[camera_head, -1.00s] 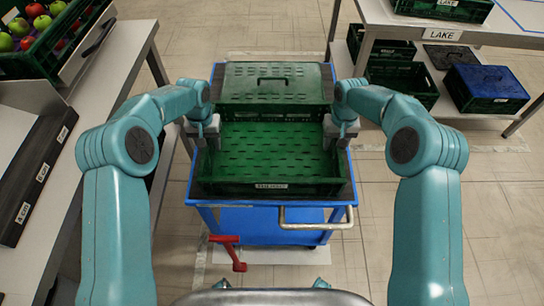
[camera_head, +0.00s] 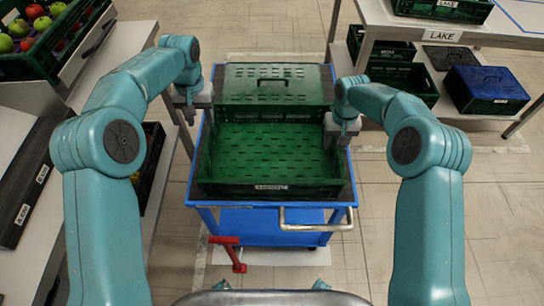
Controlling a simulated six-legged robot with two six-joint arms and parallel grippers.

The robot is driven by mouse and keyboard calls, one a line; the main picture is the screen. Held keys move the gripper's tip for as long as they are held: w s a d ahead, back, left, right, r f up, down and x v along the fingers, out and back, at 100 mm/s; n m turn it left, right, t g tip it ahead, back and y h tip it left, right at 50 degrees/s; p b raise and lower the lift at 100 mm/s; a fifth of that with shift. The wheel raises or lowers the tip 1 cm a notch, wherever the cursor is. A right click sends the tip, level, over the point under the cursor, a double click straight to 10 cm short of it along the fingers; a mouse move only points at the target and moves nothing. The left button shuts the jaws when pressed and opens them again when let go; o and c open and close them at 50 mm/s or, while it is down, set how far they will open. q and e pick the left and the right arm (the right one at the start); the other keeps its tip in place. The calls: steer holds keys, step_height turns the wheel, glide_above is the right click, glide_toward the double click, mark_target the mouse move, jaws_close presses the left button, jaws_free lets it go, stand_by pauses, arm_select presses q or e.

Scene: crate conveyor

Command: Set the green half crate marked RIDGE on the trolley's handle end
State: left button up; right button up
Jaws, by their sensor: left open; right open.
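The green half crate (camera_head: 215,187) stands on the handle end of the blue trolley (camera_head: 240,224), open at the top and empty. Its front label is too blurred to read surely. A closed green crate with a handled lid (camera_head: 295,82) stands behind it on the trolley. My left gripper (camera_head: 190,118) is open, raised outside the crate's left wall and apart from it. My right gripper (camera_head: 337,138) is open at the crate's right wall; I cannot tell whether it touches.
The trolley's beige handle (camera_head: 318,226) and a red lever (camera_head: 238,264) face me. A bench with a fruit crate (camera_head: 48,55) is at left. A table marked LAKE (camera_head: 441,36) is at right, with a blue-lidded crate (camera_head: 484,82) below. The floor around the trolley is clear.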

step_height(320, 180, up, 11)
arm_select(q)
steer(key=shift+r, duration=0.1)
stand_by(0.6)
